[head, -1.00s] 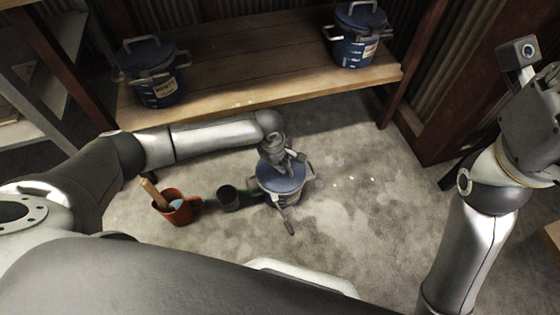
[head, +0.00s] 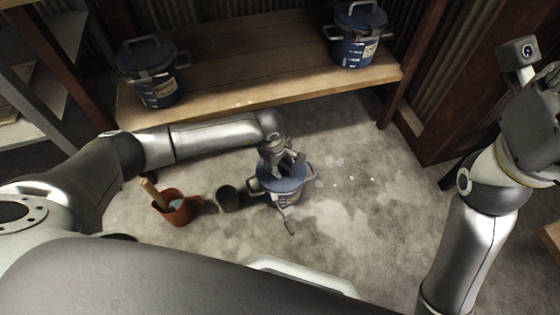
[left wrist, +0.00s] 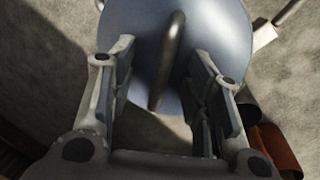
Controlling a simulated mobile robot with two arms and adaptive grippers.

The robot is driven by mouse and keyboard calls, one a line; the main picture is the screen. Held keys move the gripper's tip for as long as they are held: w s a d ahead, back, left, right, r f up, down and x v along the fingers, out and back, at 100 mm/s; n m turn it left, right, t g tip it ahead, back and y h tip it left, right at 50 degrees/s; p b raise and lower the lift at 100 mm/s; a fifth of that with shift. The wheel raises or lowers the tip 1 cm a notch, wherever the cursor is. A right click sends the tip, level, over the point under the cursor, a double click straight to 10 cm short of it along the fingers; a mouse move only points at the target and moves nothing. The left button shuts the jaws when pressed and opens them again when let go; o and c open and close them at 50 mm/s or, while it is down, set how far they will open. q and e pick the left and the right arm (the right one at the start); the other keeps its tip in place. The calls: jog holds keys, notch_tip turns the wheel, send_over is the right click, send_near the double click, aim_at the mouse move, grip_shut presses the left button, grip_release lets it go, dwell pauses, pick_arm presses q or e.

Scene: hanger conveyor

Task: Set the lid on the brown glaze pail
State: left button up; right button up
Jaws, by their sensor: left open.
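A pail (head: 275,199) with a blue lid (head: 282,185) on top stands on the concrete floor near the middle of the head view. Its label is too small to read, so I cannot tell its glaze color. My left gripper (head: 286,160) is directly over the lid, pointing down. In the left wrist view, the blue lid (left wrist: 208,22) fills the top middle, with its grey bar handle (left wrist: 167,65) between the parted fingers (left wrist: 162,85). The fingers look apart from the handle. How fully the lid is seated is hidden. My right gripper is not visible; only its arm shows.
Left of the pail stand a dark cup (head: 228,199) and an orange bucket (head: 178,210) with a wooden-handled tool. A wooden bench (head: 250,75) behind holds two lidded blue pails, one left (head: 150,75) and one right (head: 355,38).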

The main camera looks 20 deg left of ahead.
pick_arm(q)
notch_tip(320, 180, up, 12)
jog(key=s, duration=0.2)
jog(key=shift+a, duration=0.45)
jog(key=shift+f, duration=0.15)
